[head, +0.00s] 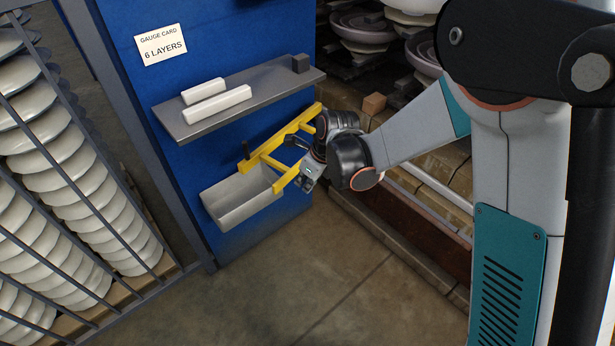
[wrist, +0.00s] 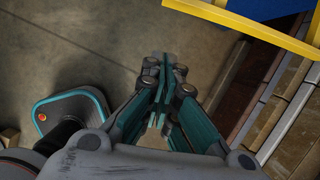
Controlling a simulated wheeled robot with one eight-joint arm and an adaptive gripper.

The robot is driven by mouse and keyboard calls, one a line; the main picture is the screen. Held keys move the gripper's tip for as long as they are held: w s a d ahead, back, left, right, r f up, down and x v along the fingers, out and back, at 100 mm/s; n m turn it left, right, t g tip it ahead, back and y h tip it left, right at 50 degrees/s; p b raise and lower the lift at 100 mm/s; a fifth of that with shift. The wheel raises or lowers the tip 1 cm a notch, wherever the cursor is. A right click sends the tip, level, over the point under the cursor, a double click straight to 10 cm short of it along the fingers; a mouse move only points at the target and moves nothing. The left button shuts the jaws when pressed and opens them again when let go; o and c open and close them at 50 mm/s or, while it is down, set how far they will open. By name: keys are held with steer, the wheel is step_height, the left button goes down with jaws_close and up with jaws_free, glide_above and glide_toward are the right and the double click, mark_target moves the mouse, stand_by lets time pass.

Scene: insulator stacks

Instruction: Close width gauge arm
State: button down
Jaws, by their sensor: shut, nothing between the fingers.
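The yellow width gauge arm (head: 290,131) is a frame of yellow bars mounted on the blue panel, below the grey shelf and at the tray. A small black upright handle or peg stands near its left end. Its bars also cross the upper right of the wrist view (wrist: 241,22). My gripper (head: 307,185) is beside the lower right yellow bars in the head view; contact cannot be told there. In the wrist view my gripper (wrist: 164,66) has its fingers together and empty, over the floor, with the yellow bar apart to the right. My wrist hides part of the frame.
A grey open tray (head: 225,203) hangs on the blue panel (head: 262,235). The grey shelf (head: 240,98) above holds two white bars and a dark block. A barred cage (head: 60,190) of white discs stands left, and shelving with insulators right. Floor in front is clear.

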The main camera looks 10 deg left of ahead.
steer(key=w+a+f+b, duration=0.3)
steer(key=a+f, duration=0.3)
steer(key=f, duration=0.3)
steer(key=shift+a+b, duration=0.3)
steer(key=shift+b, duration=0.6)
steer(key=shift+w+a, duration=0.1)
